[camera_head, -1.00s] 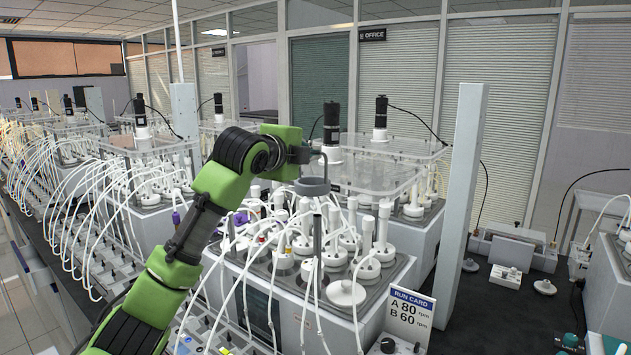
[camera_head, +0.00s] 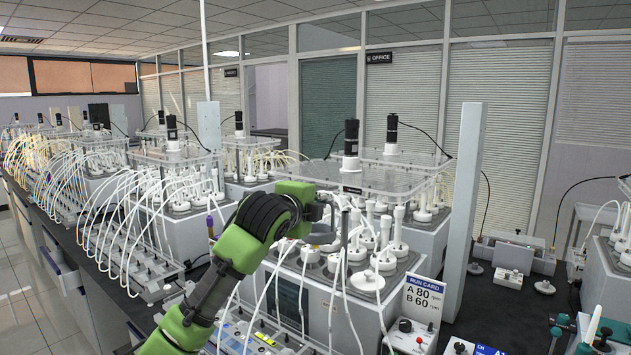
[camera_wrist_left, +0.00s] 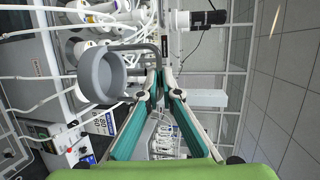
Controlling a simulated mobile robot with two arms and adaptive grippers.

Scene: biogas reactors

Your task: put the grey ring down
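The grey ring (camera_wrist_left: 100,75) is a short, wide cylinder with a bent rod handle, close up in the left wrist view. My left gripper (camera_wrist_left: 164,74) is shut, with the handle's end between its fingertips. The ring hangs off to the left of the fingers in that view. In the head view my left gripper (camera_head: 326,207) is over the near reactor bath, and the ring (camera_head: 320,238) shows below it, just in front of the white-capped bottles. Whether the ring touches anything is unclear. My right gripper is not in view.
The near reactor bath (camera_head: 352,310) holds several bottles with white stems and tubes. A clear lid (camera_head: 372,177) with black motors is behind. A run card (camera_head: 423,300) stands at its right front, and a grey post (camera_head: 464,215) rises to the right.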

